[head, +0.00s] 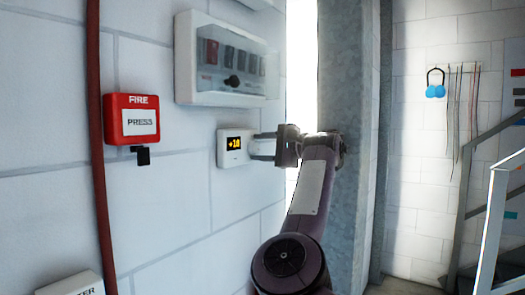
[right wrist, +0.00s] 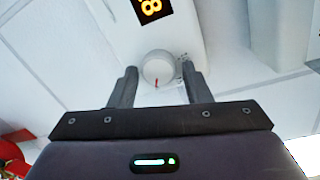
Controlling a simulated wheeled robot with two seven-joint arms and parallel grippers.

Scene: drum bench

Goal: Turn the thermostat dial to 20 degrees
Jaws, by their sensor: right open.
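The thermostat is a white wall box with a dark display (head: 234,143) lit in yellow, seeming to read +18 in the head view. In the right wrist view part of the display (right wrist: 152,8) shows an 8. The round pale dial (right wrist: 160,68) has a red mark at its lower edge in that picture. My right gripper (head: 262,147) is at the thermostat's right side and hides the dial in the head view. Its open fingers (right wrist: 159,72) stand on either side of the dial, with small visible gaps. My left gripper is not in view.
A grey panel (head: 226,94) with a clear cover is on the wall just above the thermostat. A red fire call point (head: 131,118) and a red pipe (head: 94,150) are to the left. A grey column (head: 345,215) stands right behind my right arm.

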